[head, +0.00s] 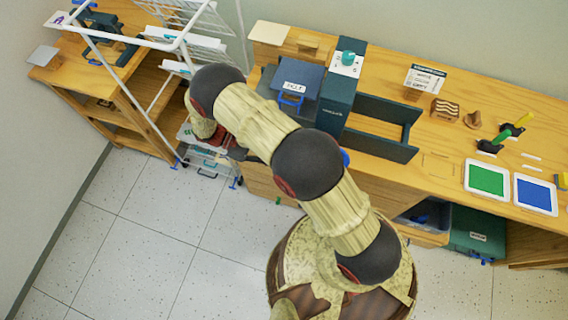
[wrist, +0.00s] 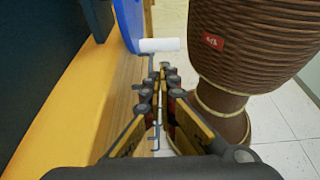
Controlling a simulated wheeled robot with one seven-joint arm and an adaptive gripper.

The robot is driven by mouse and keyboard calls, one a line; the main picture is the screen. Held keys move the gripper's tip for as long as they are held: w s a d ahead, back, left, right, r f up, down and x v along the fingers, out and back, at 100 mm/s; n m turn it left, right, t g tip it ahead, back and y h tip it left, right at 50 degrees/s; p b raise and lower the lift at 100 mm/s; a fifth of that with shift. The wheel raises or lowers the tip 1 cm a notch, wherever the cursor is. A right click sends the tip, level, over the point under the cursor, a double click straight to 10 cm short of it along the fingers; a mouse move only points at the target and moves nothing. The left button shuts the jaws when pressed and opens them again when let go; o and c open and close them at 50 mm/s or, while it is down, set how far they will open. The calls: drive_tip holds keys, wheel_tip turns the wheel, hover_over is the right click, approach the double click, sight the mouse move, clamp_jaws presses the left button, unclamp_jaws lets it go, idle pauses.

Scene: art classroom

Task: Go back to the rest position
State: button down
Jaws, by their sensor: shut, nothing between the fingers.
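My arm reaches from my base at the lower middle of the head view up and to the left, in front of the wooden counter (head: 390,178). The hand end is mostly hidden behind the arm there. A brown ribbed part of my own body stands on the right of the wrist view.
A dark green box unit (head: 338,98) and a blue-handled case (head: 296,80) stand on the counter behind my arm. A white wire rack (head: 190,40) is at the upper left. Green (head: 487,179) and blue (head: 535,194) trays lie at right. The tiled floor (head: 140,235) at lower left is clear.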

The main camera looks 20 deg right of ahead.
drive_tip(key=w+a, duration=0.4)
drive_tip(key=a, duration=0.1)
drive_tip(key=shift+a+r, duration=0.25)
drive_tip(key=shift+r, duration=0.1)
drive_tip(key=shift+w, duration=0.1)
drive_tip(key=s+f+m+y, duration=0.1)
drive_tip(key=s+f+y, duration=0.1)
drive_tip(key=s+f, duration=0.15)
wheel_tip(320, 180, up, 24)
drive_tip(key=s+d+m+t+y, duration=0.2)
drive_tip(key=d+m+t+y, duration=0.1)
drive_tip(key=m+t+y, duration=0.3)
drive_tip(key=s+d+r+m+t+y, duration=0.1)
drive_tip(key=s+d+r+t, duration=0.3)
drive_tip(key=r, duration=0.6)
drive_tip(key=s+d+r+m+t+y, duration=0.2)
drive_tip(key=s+d+r, duration=0.3)
drive_tip(key=r, duration=0.5)
drive_tip(key=shift+s+d+r+m+t, duration=0.35)
drive_tip(key=shift+d+m+t, duration=0.1)
drive_tip(key=shift+t, duration=0.45)
